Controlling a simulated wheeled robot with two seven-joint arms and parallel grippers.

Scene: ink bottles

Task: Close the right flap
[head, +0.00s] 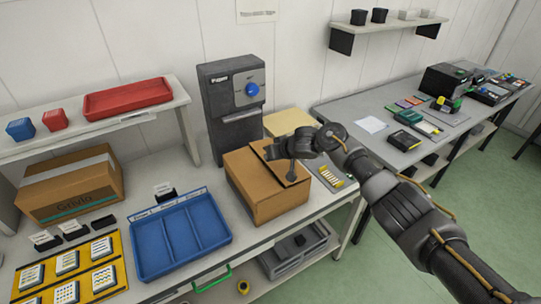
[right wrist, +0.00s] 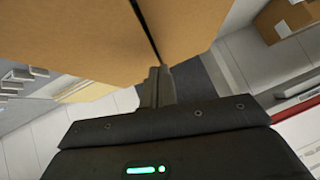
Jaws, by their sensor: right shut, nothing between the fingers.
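The brown cardboard box (head: 255,195) stands on the white table in the head view, just right of the blue tray. Its top panels look nearly flat, with the right part of the top (head: 298,185) partly hidden under my right gripper (head: 291,172). That gripper is shut and empty, pointing down at the box top. In the right wrist view the shut fingers (right wrist: 157,84) are close to the cardboard (right wrist: 85,35), by a dark gap between two panels; I cannot tell whether they touch. My left gripper is out of view.
A dark grey machine with a blue knob (head: 252,89) stands behind the box. A pale yellow block (head: 290,121) is behind it on the right. The blue tray (head: 231,236) is to the left.

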